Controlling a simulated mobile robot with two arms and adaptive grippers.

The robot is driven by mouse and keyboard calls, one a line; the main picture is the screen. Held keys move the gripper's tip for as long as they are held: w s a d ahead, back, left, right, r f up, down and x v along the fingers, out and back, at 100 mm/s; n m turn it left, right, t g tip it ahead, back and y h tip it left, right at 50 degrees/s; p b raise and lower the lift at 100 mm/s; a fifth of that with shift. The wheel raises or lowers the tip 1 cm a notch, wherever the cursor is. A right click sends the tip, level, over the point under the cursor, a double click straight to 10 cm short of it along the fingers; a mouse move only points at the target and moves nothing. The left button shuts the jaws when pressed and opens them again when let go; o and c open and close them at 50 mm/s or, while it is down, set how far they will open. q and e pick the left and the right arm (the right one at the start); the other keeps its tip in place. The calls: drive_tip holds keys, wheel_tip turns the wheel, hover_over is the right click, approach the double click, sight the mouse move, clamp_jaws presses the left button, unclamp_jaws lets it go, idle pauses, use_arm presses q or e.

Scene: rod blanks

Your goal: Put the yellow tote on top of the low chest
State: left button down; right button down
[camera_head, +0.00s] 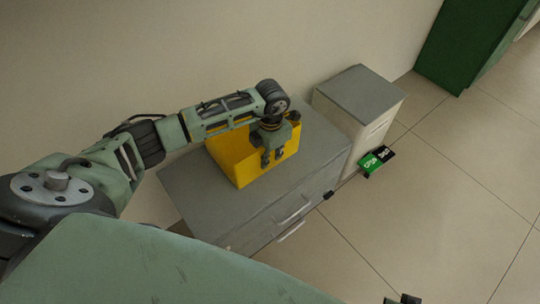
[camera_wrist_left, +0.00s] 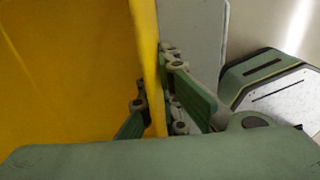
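The yellow tote (camera_head: 232,152) is an open box sitting over the grey top of the low chest (camera_head: 290,190), towards its back, and looks upright. Whether its base fully touches the top is hard to tell. My left gripper (camera_head: 271,158) reaches down over the tote's right side. In the left wrist view the tote's wall (camera_wrist_left: 146,50) stands between the two fingers of the left gripper (camera_wrist_left: 158,75), which look closed on it. The low chest has drawer handles on its front. Dark tips at the bottom edge of the head view look like my right gripper (camera_head: 402,299), mostly cut off.
A taller pale cabinet with a grey top (camera_head: 360,95) stands right of the low chest. A green and black sign (camera_head: 372,163) lies on the floor by it. A dark green unit (camera_head: 465,40) stands at the back right. The tiled floor at right is clear.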

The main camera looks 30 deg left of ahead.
use_arm(q)
drive_tip(key=shift+w, duration=0.1)
use_arm(e)
drive_tip(key=shift+r, duration=0.1)
use_arm(q)
drive_tip(key=c, duration=2.4)
unclamp_jaws()
drive_tip(key=o, duration=0.4)
use_arm(e)
drive_tip(key=shift+r, duration=0.1)
